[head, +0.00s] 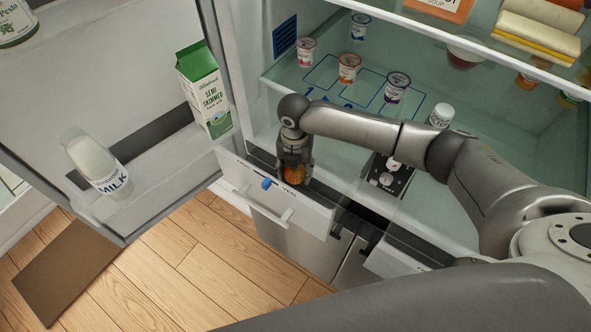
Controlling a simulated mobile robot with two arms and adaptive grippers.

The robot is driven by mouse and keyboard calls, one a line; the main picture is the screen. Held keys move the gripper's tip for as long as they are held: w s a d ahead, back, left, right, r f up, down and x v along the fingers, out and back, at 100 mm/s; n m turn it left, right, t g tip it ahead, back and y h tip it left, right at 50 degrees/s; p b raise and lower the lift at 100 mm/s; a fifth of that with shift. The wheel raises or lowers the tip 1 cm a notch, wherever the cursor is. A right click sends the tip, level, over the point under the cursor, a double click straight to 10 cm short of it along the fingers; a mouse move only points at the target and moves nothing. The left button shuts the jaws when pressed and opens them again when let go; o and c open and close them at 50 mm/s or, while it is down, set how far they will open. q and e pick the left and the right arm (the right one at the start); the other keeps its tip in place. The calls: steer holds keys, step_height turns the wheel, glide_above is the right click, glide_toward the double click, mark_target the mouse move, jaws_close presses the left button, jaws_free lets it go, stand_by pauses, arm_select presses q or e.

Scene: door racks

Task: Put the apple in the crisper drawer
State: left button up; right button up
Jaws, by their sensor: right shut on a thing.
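The apple (294,173), orange-red, is between the fingers of my right gripper (294,163), which points down and is shut on it. They are at the opening behind the front of the left crisper drawer (310,211). This drawer has a white front marked VEG, a blue slider and a handle, and it is pulled out. The front hides the lower part of the apple, so I cannot tell whether it touches the drawer floor. My left gripper is out of view.
A second drawer (393,264) is to the right. A green-topped milk carton (205,92) and a milk bottle (95,160) stand in the open door's racks. Yogurt pots, such as the orange one (349,68), stand on the glass shelf above. A brown mat (66,268) lies on the floor.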

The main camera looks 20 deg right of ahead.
steer(key=shift+f, duration=0.8)
steer(key=shift+f, duration=0.2)
steer(key=o, duration=1.1)
steer(key=shift+c, duration=0.2)
steer(key=shift+r, duration=0.15)
step_height(320, 180, up, 12)
steer(key=shift+r+b, duration=0.1)
steer(key=shift+b, duration=0.95)
